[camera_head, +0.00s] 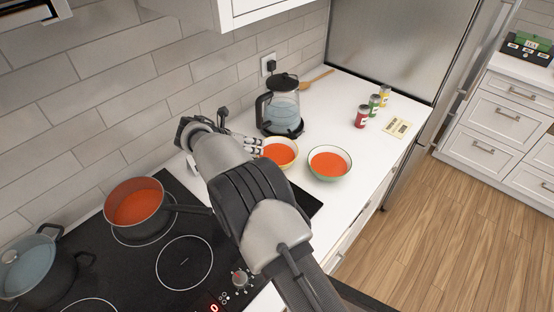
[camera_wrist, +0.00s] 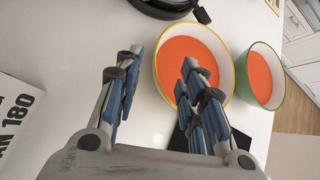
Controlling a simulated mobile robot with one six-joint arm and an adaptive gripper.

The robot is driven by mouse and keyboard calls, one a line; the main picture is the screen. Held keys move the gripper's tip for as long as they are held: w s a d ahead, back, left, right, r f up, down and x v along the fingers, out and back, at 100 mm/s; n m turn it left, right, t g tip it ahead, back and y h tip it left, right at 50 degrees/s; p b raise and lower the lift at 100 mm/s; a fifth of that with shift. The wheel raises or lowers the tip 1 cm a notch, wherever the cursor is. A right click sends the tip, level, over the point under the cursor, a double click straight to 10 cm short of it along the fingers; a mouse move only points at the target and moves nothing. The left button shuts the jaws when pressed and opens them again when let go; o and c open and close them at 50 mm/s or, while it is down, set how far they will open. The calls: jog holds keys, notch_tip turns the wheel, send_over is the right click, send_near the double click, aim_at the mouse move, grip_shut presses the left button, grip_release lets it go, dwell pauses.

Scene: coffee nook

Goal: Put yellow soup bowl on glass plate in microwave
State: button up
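The yellow soup bowl (camera_head: 293,162), full of orange-red soup, stands on the white counter beside the kettle. It also shows in the wrist view (camera_wrist: 229,88). My gripper (camera_head: 252,143) is at the bowl's left side. In the wrist view my gripper (camera_wrist: 158,60) is open, one finger left of the bowl's near-left rim and the other appearing over the soup. I cannot tell whether either finger touches the bowl. No glass plate or microwave can be made out in either view.
A green-rimmed soup bowl (camera_head: 330,165) stands close right of the yellow one. A glass kettle (camera_head: 283,108) is behind. Several small jars (camera_head: 361,117) stand farther right. The black stove (camera_head: 140,262) holds a soup pan (camera_head: 137,205) and a pot (camera_head: 35,268). Counter between green bowl and jars is clear.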

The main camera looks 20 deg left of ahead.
aim_at(260, 147)
jog(key=shift+b+x, duration=0.85)
jog(key=shift+x, duration=1.9)
jog(key=shift+s, duration=0.1)
grip_shut()
